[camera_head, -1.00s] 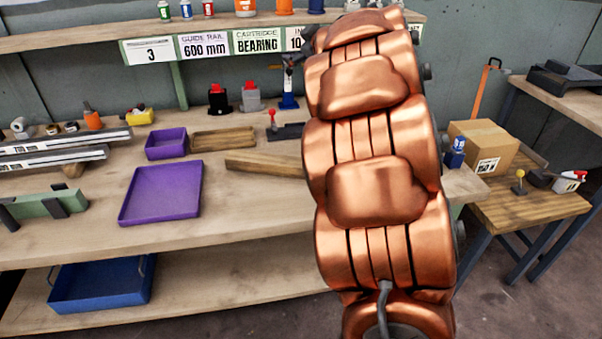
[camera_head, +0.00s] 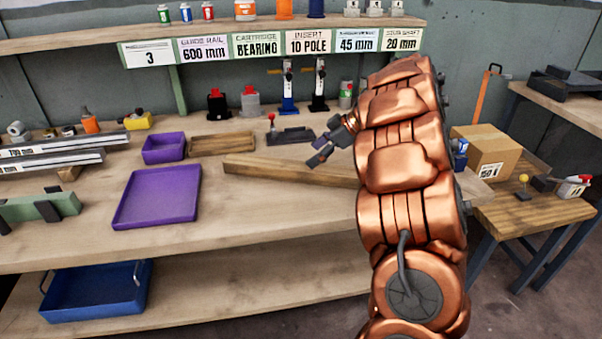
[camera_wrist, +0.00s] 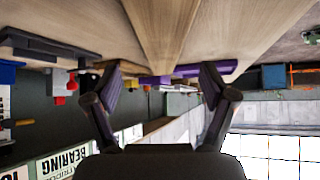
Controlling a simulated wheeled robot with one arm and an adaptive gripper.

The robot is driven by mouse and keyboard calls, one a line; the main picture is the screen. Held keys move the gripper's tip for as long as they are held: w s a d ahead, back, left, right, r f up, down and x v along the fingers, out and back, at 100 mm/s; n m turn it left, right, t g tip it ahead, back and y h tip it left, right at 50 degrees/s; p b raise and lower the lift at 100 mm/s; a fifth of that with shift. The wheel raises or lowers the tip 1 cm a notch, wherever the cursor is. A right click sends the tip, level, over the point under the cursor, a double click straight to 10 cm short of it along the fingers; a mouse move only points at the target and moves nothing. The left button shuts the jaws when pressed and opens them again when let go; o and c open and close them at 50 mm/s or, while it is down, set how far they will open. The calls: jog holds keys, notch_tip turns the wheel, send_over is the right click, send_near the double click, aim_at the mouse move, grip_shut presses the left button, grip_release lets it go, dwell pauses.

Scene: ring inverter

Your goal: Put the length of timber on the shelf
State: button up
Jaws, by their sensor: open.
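The length of timber (camera_head: 262,168) lies on the workbench, right of the large purple tray, with its right end hidden behind my arm. In the wrist view the timber (camera_wrist: 163,25) runs from the top edge to a point between my fingers. My gripper (camera_head: 322,152) is open and empty, over or just behind the timber's right part; the gap to it is hard to judge. Its spread fingers also show in the wrist view (camera_wrist: 161,82). The upper shelf (camera_head: 100,38) runs behind the bench above a row of labels; a lower shelf (camera_head: 220,292) lies under the bench top.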

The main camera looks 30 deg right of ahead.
aim_at(303, 165)
jog(key=x, duration=0.4)
jog(key=shift+s+f+b, duration=0.3)
jog(key=shift+f+b, duration=0.05)
jog(key=shift+w+a+f, duration=0.15)
jog(key=shift+w+f, duration=0.15)
jog(key=shift+f, duration=0.05)
jog(key=shift+c, duration=0.3)
grip_shut()
